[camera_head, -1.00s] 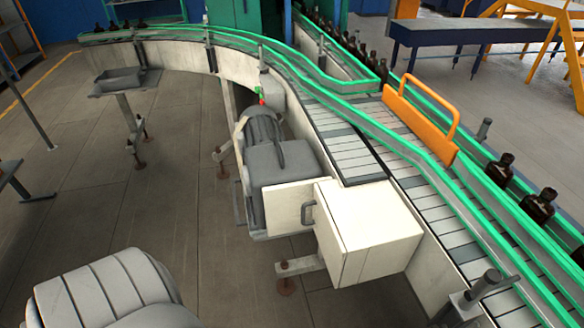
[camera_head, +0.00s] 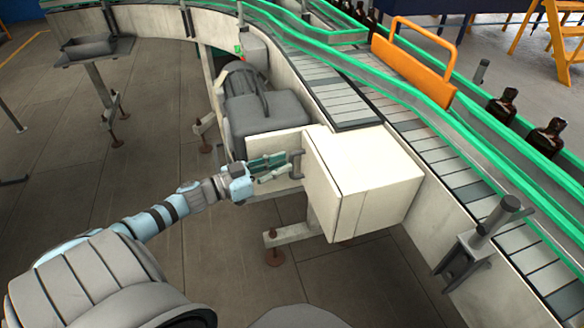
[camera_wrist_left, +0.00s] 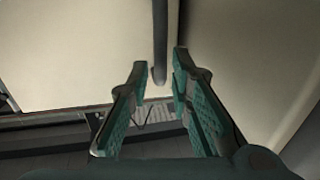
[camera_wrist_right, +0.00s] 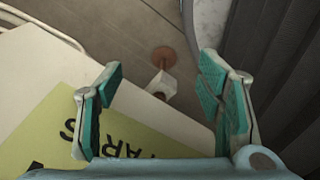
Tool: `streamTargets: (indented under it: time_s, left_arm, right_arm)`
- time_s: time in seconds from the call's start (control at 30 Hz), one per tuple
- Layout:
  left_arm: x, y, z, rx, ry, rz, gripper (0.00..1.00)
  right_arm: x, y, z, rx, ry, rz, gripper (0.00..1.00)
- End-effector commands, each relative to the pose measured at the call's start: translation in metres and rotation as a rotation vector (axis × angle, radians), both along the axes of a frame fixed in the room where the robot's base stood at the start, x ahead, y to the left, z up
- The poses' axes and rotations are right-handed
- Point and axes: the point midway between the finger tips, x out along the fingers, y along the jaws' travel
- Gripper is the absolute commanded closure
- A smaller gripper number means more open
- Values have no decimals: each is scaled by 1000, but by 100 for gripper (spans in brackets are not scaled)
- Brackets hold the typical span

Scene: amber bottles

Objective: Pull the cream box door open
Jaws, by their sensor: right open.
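The cream box (camera_head: 375,180) is fixed to the conveyor's near side. Its door (camera_head: 325,195) is the narrow-looking left face and appears shut. A dark grey bar handle (camera_head: 297,164) sticks out from the door. My left gripper (camera_head: 272,168) is at the handle, fingers pointing towards it. In the left wrist view the handle (camera_wrist_left: 160,40) shows between the two open fingertips of that gripper (camera_wrist_left: 160,66); I cannot tell whether they touch it. My right gripper (camera_wrist_right: 162,80) is open and empty in its wrist view, and out of the head view.
The conveyor (camera_head: 425,145) with green rails runs behind the box. A grey motor (camera_head: 255,110) is left of the box. Amber bottles (camera_head: 545,138) stand along the far rail. A yellow-green lettered panel (camera_wrist_right: 120,130) lies beneath my right gripper. Open floor (camera_head: 130,170) spreads to the left.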

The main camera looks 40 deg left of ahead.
Motion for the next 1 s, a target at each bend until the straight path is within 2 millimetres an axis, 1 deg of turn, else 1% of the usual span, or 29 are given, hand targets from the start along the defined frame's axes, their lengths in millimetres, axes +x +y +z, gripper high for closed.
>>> streamTargets:
  time_s: [0.03,0.1,0.2,0.3,0.53,0.57,0.6,0.67,0.7,1.0]
  left_arm:
    - [9,-3,0,-1,-6,3,80]
    - [19,-8,1,-2,-5,2,80]
    - [29,-12,1,-1,-3,2,80]
    - [34,-14,2,0,-1,2,80]
    - [35,-14,1,0,1,2,80]
    - [35,-14,1,0,1,2,82]
    - [35,-14,1,0,1,2,88]
    - [34,-14,1,0,1,2,98]
    - [34,-14,1,0,1,2,100]
    - [34,-15,1,0,1,2,100]
  right_arm:
    - [-1,0,-5,0,1,0,39]
    - [-1,1,-4,1,2,0,39]
    - [-1,2,-5,3,2,-1,39]
    - [-1,5,-5,6,3,-2,39]
    - [-2,7,-5,10,3,-3,39]
    - [-2,7,-5,10,3,-3,39]
    - [-2,7,-5,10,3,-3,39]
    - [-2,7,-5,10,3,-3,39]
    - [-2,7,-5,10,3,-3,39]
    - [-2,4,-5,6,3,-2,39]
